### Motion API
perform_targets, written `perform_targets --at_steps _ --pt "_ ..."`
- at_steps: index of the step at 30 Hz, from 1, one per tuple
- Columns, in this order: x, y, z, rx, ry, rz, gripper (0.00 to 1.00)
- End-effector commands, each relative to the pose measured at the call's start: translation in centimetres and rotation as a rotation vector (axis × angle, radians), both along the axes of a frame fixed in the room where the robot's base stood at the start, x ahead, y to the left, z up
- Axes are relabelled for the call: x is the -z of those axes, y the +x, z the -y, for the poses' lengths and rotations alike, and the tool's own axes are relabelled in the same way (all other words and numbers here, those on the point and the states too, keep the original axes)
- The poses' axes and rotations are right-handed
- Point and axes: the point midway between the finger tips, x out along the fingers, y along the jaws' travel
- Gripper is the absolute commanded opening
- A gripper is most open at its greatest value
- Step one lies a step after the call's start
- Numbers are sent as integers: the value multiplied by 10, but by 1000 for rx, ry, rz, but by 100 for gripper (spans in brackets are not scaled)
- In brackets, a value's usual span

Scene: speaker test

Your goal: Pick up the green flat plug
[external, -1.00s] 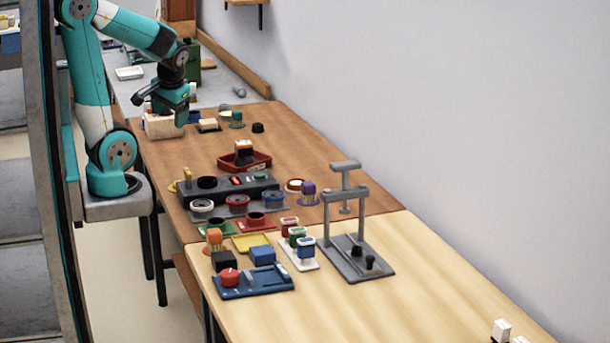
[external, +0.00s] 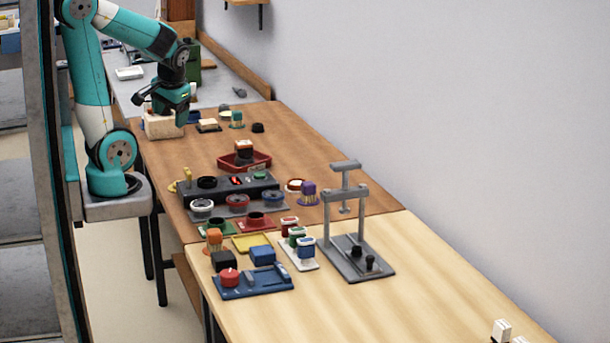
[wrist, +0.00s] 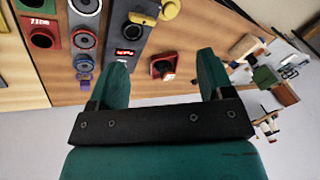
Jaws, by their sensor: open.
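My gripper (external: 163,112) is over the far left part of the brown table, above a pale block. Its two fingers are apart, with nothing between them in the wrist view (wrist: 161,76). A green piece with pale prongs (external: 236,119) stands on the far part of the table, to the right of my gripper and apart from it. A smaller green-topped piece (external: 297,236) sits in the white tray (external: 303,264) nearer the camera. I cannot tell for sure which of them is the green flat plug. I cannot make out either in the wrist view.
The pale block (external: 163,127) is just below my gripper. A cream-topped piece (external: 208,125) and a black knob (external: 258,127) flank the far green piece. A red tray (external: 258,165), a dark console (external: 230,191) and a grey press stand (external: 343,215) are nearer. The right table is mostly clear.

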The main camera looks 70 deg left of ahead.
Motion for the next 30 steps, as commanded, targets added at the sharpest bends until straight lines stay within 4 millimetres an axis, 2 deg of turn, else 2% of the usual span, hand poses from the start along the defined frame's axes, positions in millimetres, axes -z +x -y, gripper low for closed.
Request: perform_targets --at_steps 6,7,15,17,20,23,25,26,27,29,30 --pt "0 0 0 0 0 0 74" --pt "0 0 0 0 0 0 70" --pt "-1 3 1 11 -1 -4 70" --pt "-3 12 3 58 -2 -20 70" --pt "-10 49 17 238 -11 -88 70" --pt "-16 108 54 547 -18 -204 70" --pt "-16 150 96 802 -20 -301 70" --pt "-14 166 117 912 -20 -345 70" --pt "-11 185 148 1056 -18 -401 70" --pt "-3 206 196 1266 -14 -484 70" --pt "3 216 229 1396 -12 -537 70"
